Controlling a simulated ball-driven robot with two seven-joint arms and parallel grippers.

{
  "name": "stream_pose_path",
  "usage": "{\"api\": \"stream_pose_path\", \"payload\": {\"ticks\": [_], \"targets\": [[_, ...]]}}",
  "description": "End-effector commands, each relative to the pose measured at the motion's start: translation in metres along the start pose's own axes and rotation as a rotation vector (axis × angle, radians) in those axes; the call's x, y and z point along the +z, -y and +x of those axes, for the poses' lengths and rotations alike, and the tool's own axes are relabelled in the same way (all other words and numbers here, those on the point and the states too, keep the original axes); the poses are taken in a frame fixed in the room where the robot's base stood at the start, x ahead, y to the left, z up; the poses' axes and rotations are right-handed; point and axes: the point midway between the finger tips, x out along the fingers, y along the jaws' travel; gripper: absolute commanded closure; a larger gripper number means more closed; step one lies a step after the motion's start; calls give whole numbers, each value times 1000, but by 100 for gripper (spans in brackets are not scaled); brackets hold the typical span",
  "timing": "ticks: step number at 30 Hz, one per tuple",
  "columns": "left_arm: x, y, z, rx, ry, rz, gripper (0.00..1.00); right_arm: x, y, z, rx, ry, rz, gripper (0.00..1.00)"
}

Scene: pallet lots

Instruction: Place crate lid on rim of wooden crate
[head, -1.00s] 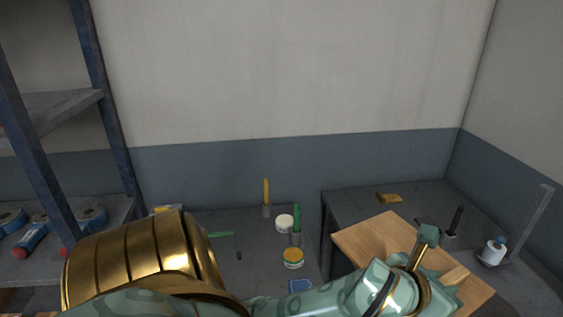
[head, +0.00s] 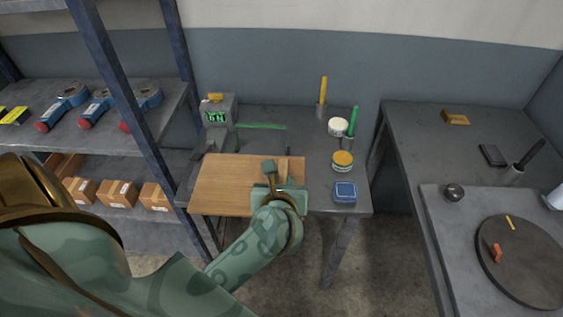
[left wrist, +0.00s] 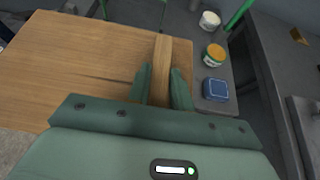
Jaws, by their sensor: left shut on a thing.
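The crate lid (head: 225,185) is a flat light wooden board with a raised wooden strip across it. It is held up in front of the table in the head view, and it fills the upper left of the left wrist view (left wrist: 80,65). My left gripper (head: 280,185) is shut on the strip (left wrist: 162,58), with one finger on each side of it in the left wrist view. I cannot make out the wooden crate in either view. My right gripper is not in view.
A dark table (head: 315,180) carries a scale-like device (head: 216,118), a yellow-lidded jar (head: 342,160) and a blue tin (head: 345,192). Blue shelving with tape dispensers and cardboard boxes (head: 155,196) stands left. A workbench with a round turntable (head: 530,265) stands right.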

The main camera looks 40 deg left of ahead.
Motion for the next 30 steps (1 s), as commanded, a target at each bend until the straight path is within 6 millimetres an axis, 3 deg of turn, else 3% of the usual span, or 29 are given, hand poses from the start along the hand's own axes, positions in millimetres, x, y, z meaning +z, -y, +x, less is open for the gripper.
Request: {"api": "stream_pose_path", "payload": {"ticks": [5, 10, 17, 21, 30], "targets": [[3, 15, 56, 1, 4, 4, 100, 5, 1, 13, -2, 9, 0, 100], [-17, 23, 94, 0, 0, 4, 100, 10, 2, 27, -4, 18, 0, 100], [-26, 27, 116, 0, 1, 4, 100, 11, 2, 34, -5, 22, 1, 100], [-46, 28, 131, 0, -2, 5, 100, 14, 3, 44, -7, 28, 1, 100], [-52, 29, 134, -2, 1, 1, 100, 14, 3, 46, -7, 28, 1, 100]]}}
